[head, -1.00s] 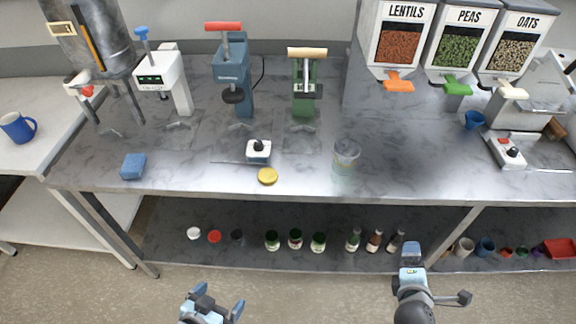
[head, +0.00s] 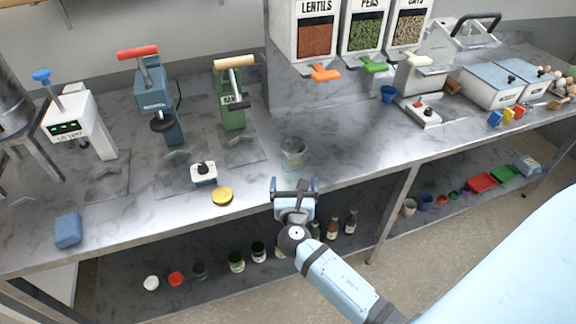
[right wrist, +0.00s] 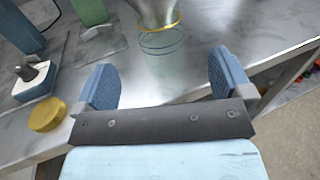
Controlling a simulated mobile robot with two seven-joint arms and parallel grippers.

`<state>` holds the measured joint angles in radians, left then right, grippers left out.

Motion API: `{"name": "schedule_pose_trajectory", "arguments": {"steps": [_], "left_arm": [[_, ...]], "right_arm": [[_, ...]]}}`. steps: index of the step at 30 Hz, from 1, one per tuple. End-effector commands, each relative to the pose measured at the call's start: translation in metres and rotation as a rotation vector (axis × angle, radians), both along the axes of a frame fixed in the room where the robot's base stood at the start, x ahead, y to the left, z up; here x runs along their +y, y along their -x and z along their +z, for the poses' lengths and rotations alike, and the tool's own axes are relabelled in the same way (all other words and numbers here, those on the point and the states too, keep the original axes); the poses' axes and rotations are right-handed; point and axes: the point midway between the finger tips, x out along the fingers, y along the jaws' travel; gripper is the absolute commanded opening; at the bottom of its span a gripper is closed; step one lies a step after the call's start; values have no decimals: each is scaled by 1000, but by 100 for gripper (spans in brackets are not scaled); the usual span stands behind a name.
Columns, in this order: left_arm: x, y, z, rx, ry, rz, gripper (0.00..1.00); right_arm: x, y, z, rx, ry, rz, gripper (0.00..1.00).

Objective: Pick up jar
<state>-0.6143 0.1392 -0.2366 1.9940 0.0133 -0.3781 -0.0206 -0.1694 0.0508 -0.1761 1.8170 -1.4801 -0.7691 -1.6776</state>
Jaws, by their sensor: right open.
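A clear glass jar (head: 292,157) stands upright on the grey worktop near its front edge. It also shows in the right wrist view (right wrist: 163,45), ahead of the fingers, with a gold ring at its upper part. My right gripper (head: 294,186) is open and empty, just in front of the jar at the table's front edge. In the right wrist view its two blue fingers (right wrist: 160,85) stand wide apart with the jar beyond the gap between them. My left gripper is not in view.
A yellow lid (head: 222,196) and a small white device with a black knob (head: 203,173) lie left of the jar. A blue block (head: 68,230) is farther left. Presses stand behind, and lentil, pea and oat dispensers (head: 317,40) at the back. Small jars and bottles stand on the lower shelf.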

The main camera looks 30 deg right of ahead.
Motion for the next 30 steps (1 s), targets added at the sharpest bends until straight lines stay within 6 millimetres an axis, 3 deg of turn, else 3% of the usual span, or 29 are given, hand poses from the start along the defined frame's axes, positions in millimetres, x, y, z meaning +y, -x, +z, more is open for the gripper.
{"name": "schedule_pose_trajectory", "arguments": {"steps": [4,13,21,30], "left_arm": [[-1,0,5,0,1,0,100],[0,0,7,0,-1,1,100],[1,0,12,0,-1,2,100],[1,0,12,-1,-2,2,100]], "right_arm": [[-15,-23,1,-1,0,-1,98],[-29,-43,-2,0,-2,-1,98],[-50,-74,-9,0,-2,-1,98],[-53,-78,-10,-1,-4,0,98]]}}
